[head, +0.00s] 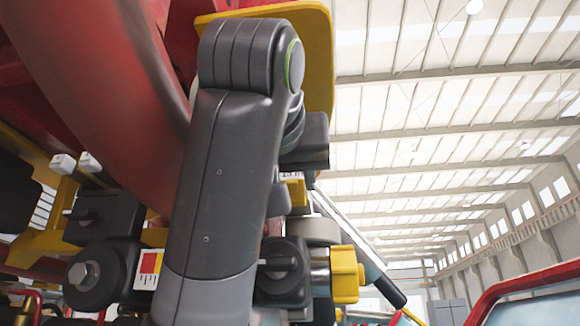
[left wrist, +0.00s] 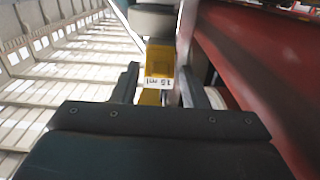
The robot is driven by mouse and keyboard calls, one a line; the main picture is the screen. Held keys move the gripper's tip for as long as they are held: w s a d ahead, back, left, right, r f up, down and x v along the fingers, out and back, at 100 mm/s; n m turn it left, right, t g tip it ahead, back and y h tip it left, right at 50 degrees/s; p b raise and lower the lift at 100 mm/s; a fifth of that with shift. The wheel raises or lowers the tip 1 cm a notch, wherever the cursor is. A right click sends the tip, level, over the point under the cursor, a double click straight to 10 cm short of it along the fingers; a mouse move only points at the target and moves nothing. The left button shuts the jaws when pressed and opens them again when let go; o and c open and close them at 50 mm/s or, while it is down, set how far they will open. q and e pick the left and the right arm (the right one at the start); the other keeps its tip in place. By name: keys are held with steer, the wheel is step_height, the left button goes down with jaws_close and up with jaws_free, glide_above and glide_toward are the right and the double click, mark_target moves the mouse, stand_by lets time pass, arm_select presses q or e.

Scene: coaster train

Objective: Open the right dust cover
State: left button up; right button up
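My left arm fills the middle of the head view, and its dark gripper (head: 308,160) shows beside it at upper right, partly hidden. In the left wrist view the two fingers (left wrist: 158,88) stand apart on either side of a yellow piece (left wrist: 160,55) with a white "15 ml" label, with gaps at both sides. A small yellow piece (head: 297,192) shows below the gripper in the head view. Below it are a dark housing with a handle (head: 285,267) and a yellow ribbed cap (head: 346,274). I cannot tell for certain which part is the right dust cover. My right gripper is not in view.
A thick red beam (head: 105,85) runs close along the arm's left, and also in the left wrist view (left wrist: 250,60). A matching dark unit (head: 103,275) sits at lower left. A black-ended rod (head: 365,250) slants at right. Open hall space lies beyond.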

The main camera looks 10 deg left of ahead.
arm_select(q)
steer(key=shift+w+p, duration=0.6)
steer(key=shift+w, duration=0.2)
steer(key=c, duration=0.7)
steer(key=shift+o, duration=0.2)
steer(key=shift+f+t+b, duration=0.4)
steer(key=shift+f+b, duration=0.05)
steer(key=shift+b, duration=0.7)
steer(key=shift+r+t+b, duration=0.1)
steer(key=shift+t+b, duration=0.2)
steer(key=shift+b, duration=0.15)
